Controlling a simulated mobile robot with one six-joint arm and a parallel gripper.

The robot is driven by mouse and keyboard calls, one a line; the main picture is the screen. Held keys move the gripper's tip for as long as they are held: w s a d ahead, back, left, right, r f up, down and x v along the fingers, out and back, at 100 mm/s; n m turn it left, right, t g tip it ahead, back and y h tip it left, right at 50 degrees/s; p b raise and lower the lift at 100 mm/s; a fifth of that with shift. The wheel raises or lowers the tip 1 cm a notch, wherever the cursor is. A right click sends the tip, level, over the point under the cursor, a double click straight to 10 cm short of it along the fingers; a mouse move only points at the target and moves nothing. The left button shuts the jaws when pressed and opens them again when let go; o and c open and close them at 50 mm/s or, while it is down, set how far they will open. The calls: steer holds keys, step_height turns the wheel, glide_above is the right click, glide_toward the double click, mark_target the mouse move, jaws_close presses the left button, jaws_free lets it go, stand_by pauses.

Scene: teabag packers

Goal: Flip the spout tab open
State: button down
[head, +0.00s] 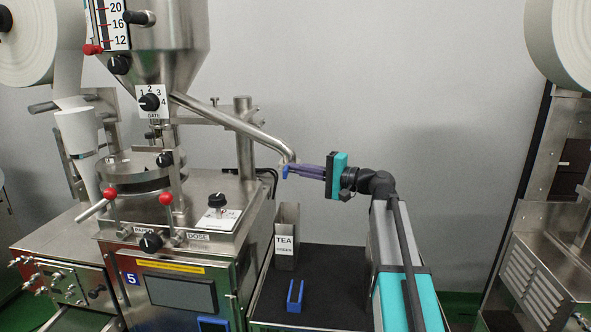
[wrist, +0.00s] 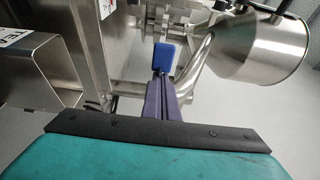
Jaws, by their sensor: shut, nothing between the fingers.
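The spout (head: 240,124) is a steel tube slanting down to the right from the hopper. A small blue tab (head: 285,172) hangs at its lower end. My gripper (head: 293,169) has purple fingers, pressed together and empty, pointing left at the spout's end. Its tips are right beside the tab; I cannot tell whether they touch it. In the wrist view the tab (wrist: 163,57) stands just beyond the fingertips (wrist: 162,77), with the spout (wrist: 192,75) curving past on the right.
A steel bin marked TEA (head: 286,242) stands below the spout's end on a black mat (head: 330,262). A blue U-shaped piece (head: 295,296) sits on the mat. The packer with red-knobbed levers (head: 110,193) is at left. The wall side behind my gripper is free.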

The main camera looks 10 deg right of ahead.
steer(key=s, duration=0.1)
steer(key=s+a, duration=0.1)
steer(key=s, duration=0.1)
steer(key=shift+s, duration=0.15)
stand_by(0.5)
steer(key=v, duration=1)
steer(key=shift+b, duration=0.3)
